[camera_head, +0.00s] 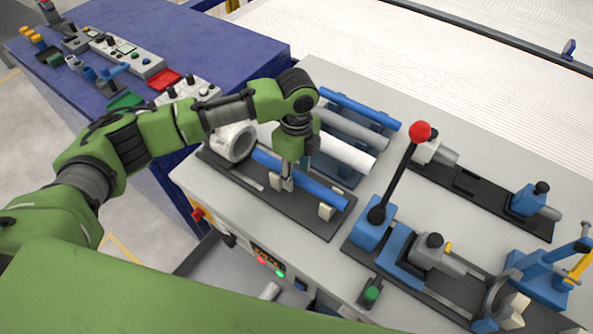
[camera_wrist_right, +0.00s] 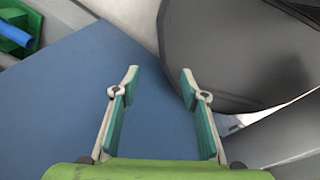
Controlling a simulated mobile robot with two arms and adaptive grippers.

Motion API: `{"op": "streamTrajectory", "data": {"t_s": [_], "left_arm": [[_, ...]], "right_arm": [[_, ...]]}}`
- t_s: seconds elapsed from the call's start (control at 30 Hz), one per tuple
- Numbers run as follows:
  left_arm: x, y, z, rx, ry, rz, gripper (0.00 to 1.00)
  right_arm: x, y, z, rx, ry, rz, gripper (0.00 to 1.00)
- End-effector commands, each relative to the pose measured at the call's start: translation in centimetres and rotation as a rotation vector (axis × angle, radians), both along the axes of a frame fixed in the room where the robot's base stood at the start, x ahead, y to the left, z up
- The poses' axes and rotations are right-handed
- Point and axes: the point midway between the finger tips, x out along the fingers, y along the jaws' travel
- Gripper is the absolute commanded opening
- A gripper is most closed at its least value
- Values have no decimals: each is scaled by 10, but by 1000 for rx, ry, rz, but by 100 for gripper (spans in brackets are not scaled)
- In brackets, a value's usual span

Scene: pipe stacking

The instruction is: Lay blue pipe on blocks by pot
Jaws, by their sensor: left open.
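A blue pipe (camera_head: 318,191) lies along a black base plate (camera_head: 238,177), with its far end close to the white round pot (camera_head: 233,142). A pale block (camera_head: 326,212) shows by the pipe's near end; other support is hidden by my left gripper. My left gripper (camera_head: 287,183) points down at the middle of this pipe, open, its fingers at the pipe; contact is hard to tell. My right gripper (camera_wrist_right: 160,74) shows only in the right wrist view, open and empty above a blue surface (camera_wrist_right: 65,110).
Behind the plate, a rack (camera_head: 346,176) carries another blue pipe (camera_head: 360,108), a grey pipe (camera_head: 350,129) and a white pipe (camera_head: 347,152). A red-knobbed lever (camera_head: 420,132) stands upright to the right. Clamps and fixtures crowd the right side. A blue table (camera_head: 230,40) adjoins at the back left.

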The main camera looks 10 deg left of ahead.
Motion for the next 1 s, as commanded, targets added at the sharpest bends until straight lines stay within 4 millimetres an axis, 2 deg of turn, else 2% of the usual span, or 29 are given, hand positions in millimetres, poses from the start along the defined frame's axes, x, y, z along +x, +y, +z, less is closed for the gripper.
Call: {"op": "streamTrajectory", "data": {"t_s": [0.17,0.4,0.6,0.8,1.0], "left_arm": [[1,-1,18,-3,-4,-1,41],[2,0,69,-2,-6,0,41],[1,0,104,-2,-3,0,41],[0,0,119,-1,-2,1,41],[0,0,120,0,-1,0,41]], "right_arm": [[0,0,0,0,0,0,40],[0,0,0,0,0,-1,40],[0,0,0,0,0,-1,40],[0,1,0,0,0,-1,40],[0,1,0,1,0,-1,40]]}}
